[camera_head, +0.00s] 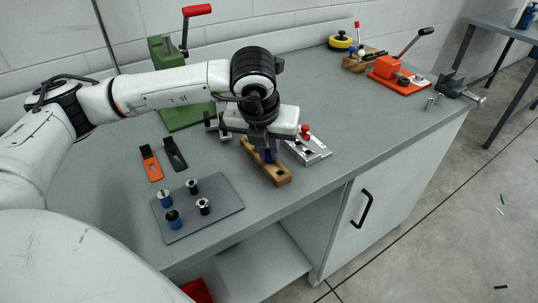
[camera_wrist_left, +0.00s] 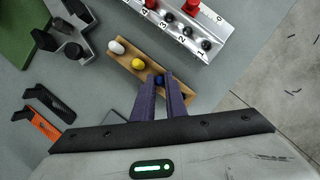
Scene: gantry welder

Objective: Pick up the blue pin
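My left gripper (camera_head: 266,152) points down at a wooden block (camera_head: 283,178) near the bench's front edge. In the wrist view the block (camera_wrist_left: 122,52) holds a white pin (camera_wrist_left: 117,47), a yellow pin (camera_wrist_left: 138,64) and a blue pin (camera_wrist_left: 158,80) in a row. The purple fingers of my left gripper (camera_wrist_left: 160,82) are on either side of the blue pin, a narrow gap apart. I cannot tell whether they touch it. The blue pin is mostly hidden by the fingers and seems to be still in the block. My right gripper is not in view.
A numbered metal fixture (camera_head: 309,151) with red knobs stands close right of the block. A grey plate (camera_head: 226,201) with several blue-and-metal and black-and-metal pieces lies at front left. Orange (camera_head: 151,164) and black (camera_head: 174,153) clamps lie behind it.

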